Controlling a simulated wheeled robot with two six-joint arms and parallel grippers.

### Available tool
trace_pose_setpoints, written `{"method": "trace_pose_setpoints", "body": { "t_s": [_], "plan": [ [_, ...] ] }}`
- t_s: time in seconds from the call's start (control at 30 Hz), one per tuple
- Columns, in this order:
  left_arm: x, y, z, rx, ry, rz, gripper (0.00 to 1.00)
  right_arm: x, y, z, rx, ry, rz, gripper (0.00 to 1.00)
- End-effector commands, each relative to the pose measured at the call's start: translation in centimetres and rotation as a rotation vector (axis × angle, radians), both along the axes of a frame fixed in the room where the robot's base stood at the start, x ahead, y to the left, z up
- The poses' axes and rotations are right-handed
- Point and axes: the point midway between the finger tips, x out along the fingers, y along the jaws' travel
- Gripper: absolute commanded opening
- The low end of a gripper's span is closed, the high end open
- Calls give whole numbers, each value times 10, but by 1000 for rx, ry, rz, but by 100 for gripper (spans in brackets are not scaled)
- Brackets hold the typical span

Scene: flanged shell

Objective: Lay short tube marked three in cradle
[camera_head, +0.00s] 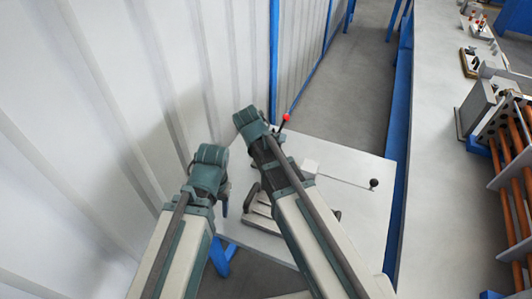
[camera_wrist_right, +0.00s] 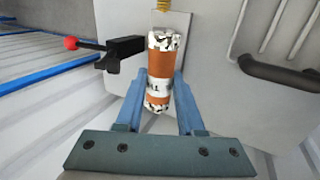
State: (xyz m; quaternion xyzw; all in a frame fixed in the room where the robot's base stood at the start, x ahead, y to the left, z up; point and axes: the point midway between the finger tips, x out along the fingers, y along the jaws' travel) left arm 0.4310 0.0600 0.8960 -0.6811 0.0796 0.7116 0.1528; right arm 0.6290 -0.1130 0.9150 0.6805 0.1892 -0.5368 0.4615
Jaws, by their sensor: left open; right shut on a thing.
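In the right wrist view my right gripper (camera_wrist_right: 160,108) is shut on a short orange tube (camera_wrist_right: 160,64) with mottled black-and-white bands. The tube stands out lengthwise between the blue fingers, over a pale plate. A small dark mark shows on its middle white band, but I cannot read it surely. In the head view my left gripper (camera_head: 224,204) is open and empty at the left edge of the white table, partly hidden by its own wrist. The right gripper and tube are hidden behind my right arm there. I cannot tell which fixture is the cradle.
A red-knobbed lever (camera_head: 286,117) stands at the table's back edge; its black block (camera_wrist_right: 122,52) is left of the tube. A corrugated wall rises at left.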

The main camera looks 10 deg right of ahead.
Motion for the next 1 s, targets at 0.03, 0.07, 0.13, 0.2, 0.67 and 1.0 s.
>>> {"method": "trace_pose_setpoints", "body": {
  "t_s": [0.03, 0.07, 0.13, 0.2, 0.67, 1.0],
  "plan": [
    [0, 0, 1, 0, 0, 0, 50, 2, 0, 1, -1, -3, -2, 0],
    [0, 0, 1, 0, 0, 0, 50, 2, 1, 1, -2, -4, -3, 0],
    [0, 0, 1, 0, 0, 0, 50, 2, 1, 1, -2, -5, -4, 0],
    [0, 0, 1, 0, 0, 0, 50, 2, 1, 1, -2, -6, -5, 0],
    [0, 0, -5, 0, 0, 0, 50, 4, 0, -4, -2, -6, -4, 0],
    [0, 0, -29, 0, 0, 0, 50, 13, -6, -29, -3, -5, -4, 0]
  ]
}}
